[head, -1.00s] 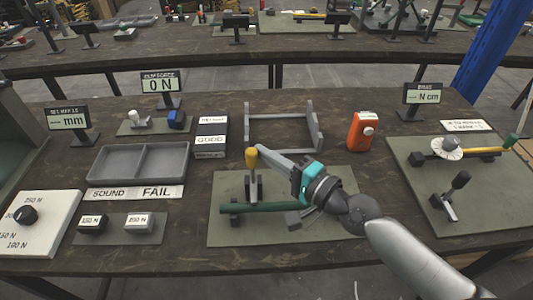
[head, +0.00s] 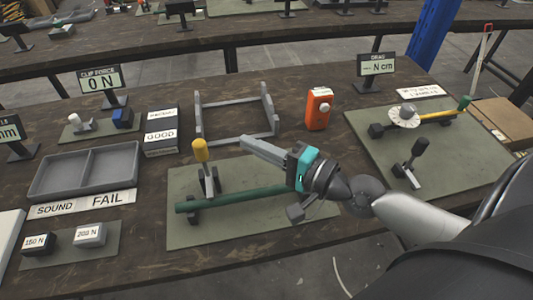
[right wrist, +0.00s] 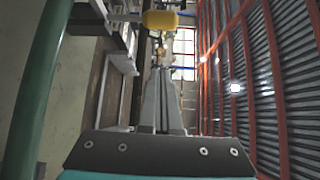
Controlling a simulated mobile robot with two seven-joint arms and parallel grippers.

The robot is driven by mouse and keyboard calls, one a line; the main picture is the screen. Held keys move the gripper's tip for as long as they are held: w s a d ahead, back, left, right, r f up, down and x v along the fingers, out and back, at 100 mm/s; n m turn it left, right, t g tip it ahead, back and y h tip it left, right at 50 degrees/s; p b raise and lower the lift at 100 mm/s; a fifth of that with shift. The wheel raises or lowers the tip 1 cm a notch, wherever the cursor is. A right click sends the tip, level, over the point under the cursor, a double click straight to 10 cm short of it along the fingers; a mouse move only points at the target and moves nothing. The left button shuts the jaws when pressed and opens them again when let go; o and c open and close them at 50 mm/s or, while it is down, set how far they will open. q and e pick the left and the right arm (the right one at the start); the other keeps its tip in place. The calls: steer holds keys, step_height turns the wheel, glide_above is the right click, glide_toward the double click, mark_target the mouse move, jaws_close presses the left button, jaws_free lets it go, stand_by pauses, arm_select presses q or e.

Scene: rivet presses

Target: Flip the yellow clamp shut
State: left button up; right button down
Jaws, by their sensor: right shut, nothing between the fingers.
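The yellow-tipped clamp handle (head: 201,150) stands upright over the green bar (head: 240,199) on the middle mat. In the right wrist view the yellow tip (right wrist: 168,20) shows at the top, beyond my fingers. My right gripper (head: 246,142) is shut and empty. Its fingers point left toward the handle, with a gap between them and the yellow tip in the head view. The right wrist view also shows the closed fingers (right wrist: 162,75) and the green bar (right wrist: 38,85) at left. My left gripper is out of view.
A grey frame (head: 235,138) stands behind the clamp, with an orange device (head: 318,108) to its right. A grey two-part tray (head: 85,171) lies left. A second mat (head: 365,126) at right carries a yellow bar and a black-tipped lever (head: 410,163).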

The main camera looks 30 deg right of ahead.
steer(key=b+v, duration=0.1)
steer(key=v, duration=0.2)
steer(key=shift+a, duration=0.1)
stand_by(0.5)
